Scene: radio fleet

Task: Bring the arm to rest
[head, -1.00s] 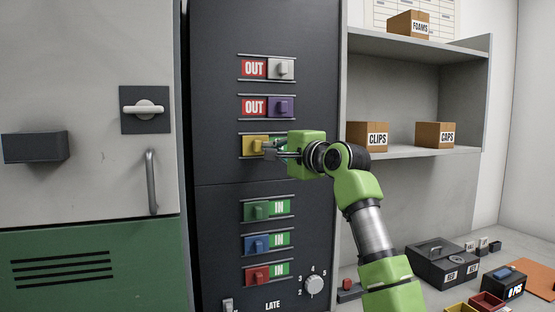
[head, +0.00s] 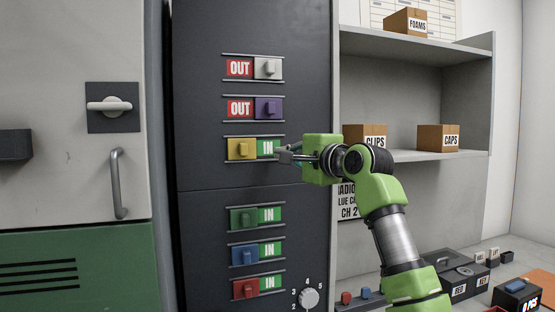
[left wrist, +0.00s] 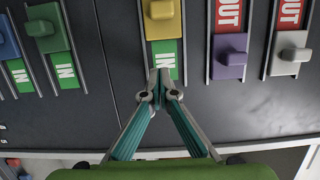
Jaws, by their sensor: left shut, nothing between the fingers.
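My left gripper (head: 284,154) is shut and empty, in front of the dark panel (head: 250,190). Its fingertips are just right of the yellow slider (head: 241,149), over the green IN label (head: 266,147). In the left wrist view, the closed fingertips (left wrist: 160,80) lie over that IN label, apart from the yellow knob (left wrist: 161,10). The white slider (head: 267,68) and the purple slider (head: 268,107) show OUT. The green slider (head: 242,218), blue slider (head: 243,256) and red slider (head: 245,288) show IN. My right gripper is out of view.
A grey shelf (head: 420,42) right of the panel holds boxes marked FOAMS (head: 405,22), CLIPS (head: 365,135) and CAPS (head: 437,138). A numbered knob (head: 309,298) sits low on the panel. A cabinet handle (head: 118,184) sticks out at the left. Dark cases (head: 455,275) stand lower right.

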